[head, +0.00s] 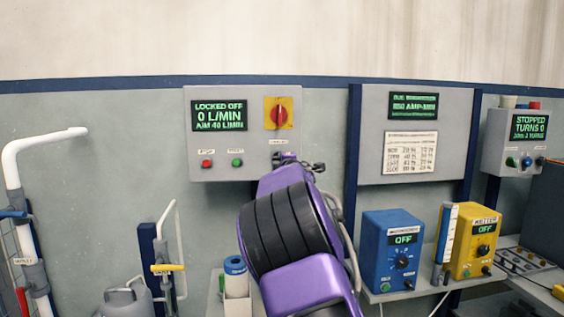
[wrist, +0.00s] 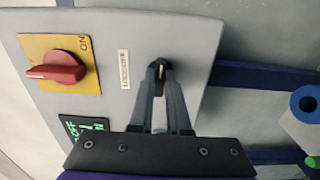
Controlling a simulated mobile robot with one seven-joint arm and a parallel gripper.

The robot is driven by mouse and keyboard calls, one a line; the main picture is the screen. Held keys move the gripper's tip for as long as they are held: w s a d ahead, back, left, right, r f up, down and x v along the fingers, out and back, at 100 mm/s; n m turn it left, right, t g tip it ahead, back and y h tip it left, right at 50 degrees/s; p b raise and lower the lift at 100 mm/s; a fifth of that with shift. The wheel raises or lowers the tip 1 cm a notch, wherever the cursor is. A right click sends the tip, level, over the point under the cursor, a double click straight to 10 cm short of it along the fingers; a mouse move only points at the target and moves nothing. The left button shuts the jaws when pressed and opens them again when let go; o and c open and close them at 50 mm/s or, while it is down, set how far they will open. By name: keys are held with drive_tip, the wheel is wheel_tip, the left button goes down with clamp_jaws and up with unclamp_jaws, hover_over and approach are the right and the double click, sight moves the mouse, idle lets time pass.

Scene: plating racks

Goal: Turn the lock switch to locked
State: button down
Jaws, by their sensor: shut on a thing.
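The lock switch (wrist: 160,64) is a small dark key-like part on the grey control panel (head: 216,166), at its lower right below the red rotary switch. My gripper (wrist: 159,76) is shut on the lock switch, its two fingers meeting at it in the wrist view. In the head view my gripper (head: 285,159) reaches the panel's lower right, and my purple arm partly hides that area. The fingertips cover most of the switch, so its exact angle is hard to tell. The panel display (head: 219,116) reads LOCKED OFF, 0 L/MIN, AIM 40 L/MIN.
A red rotary switch (head: 279,113) on a yellow plate is above the lock switch. Red (head: 207,163) and green (head: 237,162) buttons are to its left. Blue (head: 392,250) and yellow (head: 475,245) boxes stand on a shelf to the right. A white pipe (head: 45,140) is at far left.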

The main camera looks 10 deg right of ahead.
drive_tip(key=shift+r, duration=0.1)
drive_tip(key=c, duration=0.9)
unclamp_jaws()
drive_tip(key=s+b, duration=0.5)
drive_tip(key=s, duration=1.2)
drive_tip(key=shift+s, duration=0.2)
